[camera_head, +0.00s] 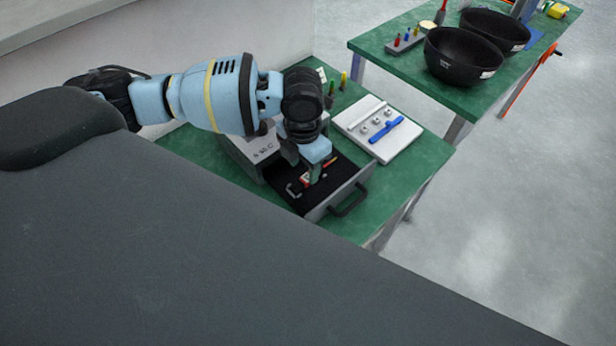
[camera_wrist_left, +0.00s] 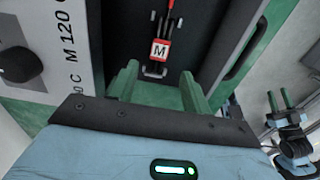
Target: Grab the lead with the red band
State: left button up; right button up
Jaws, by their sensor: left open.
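The lead with the red band shows in the left wrist view as a red piece marked M (camera_wrist_left: 160,49), with thin red and black parts beyond it and a metal hook at its near end. It lies in the open dark drawer (camera_head: 283,187). My left gripper (camera_head: 314,174) reaches down into the drawer, open. In the wrist view its two green fingers (camera_wrist_left: 158,76) stand apart, with the hook end showing between and just beyond their tips. No contact shows. In the head view the gripper partly hides the lead. A blue and black part, seemingly my right arm, shows small at the wrist view's right edge.
The drawer has a black handle (camera_head: 348,200) and belongs to a grey unit (camera_head: 258,148) on a green table (camera_head: 430,157). A white board (camera_head: 400,143) with a blue bar lies beside it. Black bowls (camera_head: 462,58) stand on another green table. Floor at right is clear.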

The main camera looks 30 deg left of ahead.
aim_at(305, 179)
pick_arm(q)
jog(key=f, duration=0.5)
jog(key=shift+w+a, duration=0.1)
jog(key=shift+w, duration=0.2)
grip_shut()
notch_tip(305, 179, up, 10)
dwell(0.5)
